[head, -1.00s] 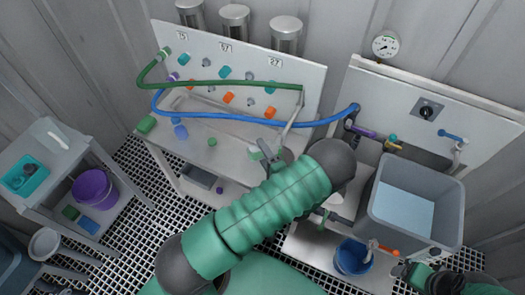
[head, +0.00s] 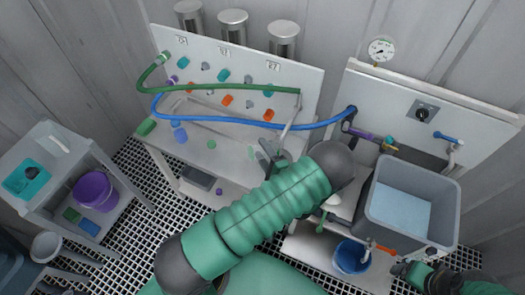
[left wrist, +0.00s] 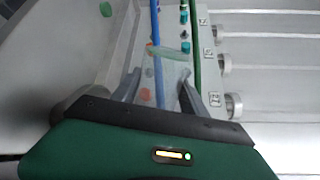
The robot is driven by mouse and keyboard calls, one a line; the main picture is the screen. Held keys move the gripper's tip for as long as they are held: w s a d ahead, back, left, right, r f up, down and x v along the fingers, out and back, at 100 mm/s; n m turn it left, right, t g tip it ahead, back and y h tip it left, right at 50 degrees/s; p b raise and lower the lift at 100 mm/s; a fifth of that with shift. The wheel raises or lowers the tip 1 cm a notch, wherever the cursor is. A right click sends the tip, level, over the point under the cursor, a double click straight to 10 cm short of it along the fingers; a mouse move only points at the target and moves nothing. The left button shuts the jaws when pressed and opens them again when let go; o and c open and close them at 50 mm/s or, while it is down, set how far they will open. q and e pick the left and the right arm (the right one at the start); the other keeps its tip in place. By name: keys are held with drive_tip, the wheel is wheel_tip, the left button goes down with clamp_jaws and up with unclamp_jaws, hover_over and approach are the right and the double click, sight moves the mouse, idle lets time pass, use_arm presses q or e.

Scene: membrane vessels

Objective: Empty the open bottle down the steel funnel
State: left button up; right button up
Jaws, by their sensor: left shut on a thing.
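My left gripper (head: 268,153) is over the front right part of the bench. Its fingers (left wrist: 160,92) are shut on a see-through thing with a pale green band (left wrist: 168,52) in the left wrist view, seemingly the bottle. Its outline is too faint to tell its tilt or mouth. In the head view only a faint greenish patch (head: 253,152) shows beside the fingers. I cannot pick out the steel funnel for certain. My right gripper (head: 414,272) is at the bottom right, partly cut off, and its jaws are unclear.
A green hose (head: 225,87) and a blue hose (head: 235,122) cross the bench (head: 190,155) in front of its pegboard. A grey basin (head: 410,205), a blue bucket (head: 352,257) and a shelf cart (head: 60,140) with a purple bucket (head: 94,190) stand around.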

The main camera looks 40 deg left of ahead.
use_arm(q)
drive_tip(key=shift+w+d+r+m+p, duration=0.1)
drive_tip(key=shift+w+r+m+p, duration=0.15)
drive_tip(key=shift+r+m+p, duration=0.4)
drive_tip(key=shift+f, duration=0.15)
idle(1.3)
wheel_tip(320, 180, down, 6)
drive_tip(key=s+a+n+t+b, duration=0.1)
drive_tip(key=s+n+t+b, duration=0.1)
drive_tip(key=n+b, duration=0.7)
drive_tip(key=w+r+n, duration=0.1)
drive_tip(key=r+n, duration=0.1)
drive_tip(key=n, duration=0.2)
drive_tip(key=w+d+r+n, duration=0.1)
drive_tip(key=w+r+n, duration=0.1)
drive_tip(key=n, duration=0.1)
drive_tip(key=w+d+r+n+p, duration=0.1)
drive_tip(key=n, duration=0.3)
drive_tip(key=shift+w+d+r+n+t, duration=0.1)
drive_tip(key=shift+w+r+n+t, duration=0.05)
drive_tip(key=shift+r+n+t, duration=0.2)
drive_tip(key=shift+w+r, duration=0.1)
drive_tip(key=shift+r, duration=0.15)
drive_tip(key=shift+f, duration=0.1)
